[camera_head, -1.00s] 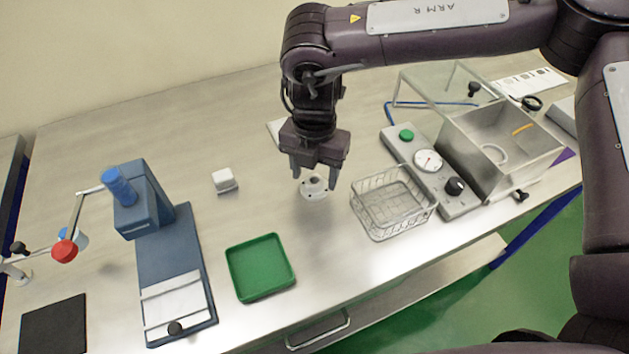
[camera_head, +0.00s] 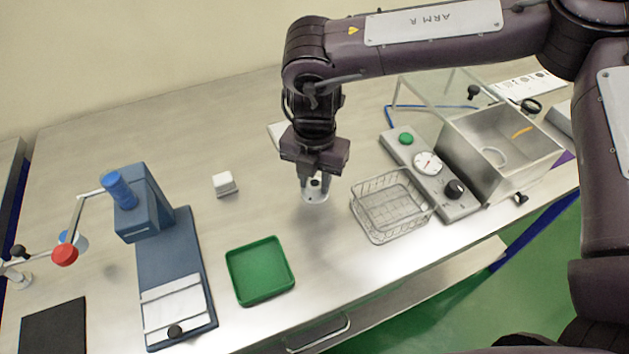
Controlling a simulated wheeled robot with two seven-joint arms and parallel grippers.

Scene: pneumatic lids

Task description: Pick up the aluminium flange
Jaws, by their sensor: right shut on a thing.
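The aluminium flange (camera_head: 315,195) is a small pale round piece with a raised hub, at the middle of the bench. My right gripper (camera_head: 315,182) points down over it, with its fingers closed on the hub. The fingers hide part of the hub. My left gripper is not in view.
A wire basket (camera_head: 391,228) stands close to the right of the flange, beside a control panel (camera_head: 455,207) and an open metal chamber (camera_head: 480,170). A green tray (camera_head: 291,281) lies front left. A white block (camera_head: 224,183) and a blue press (camera_head: 176,270) stand left.

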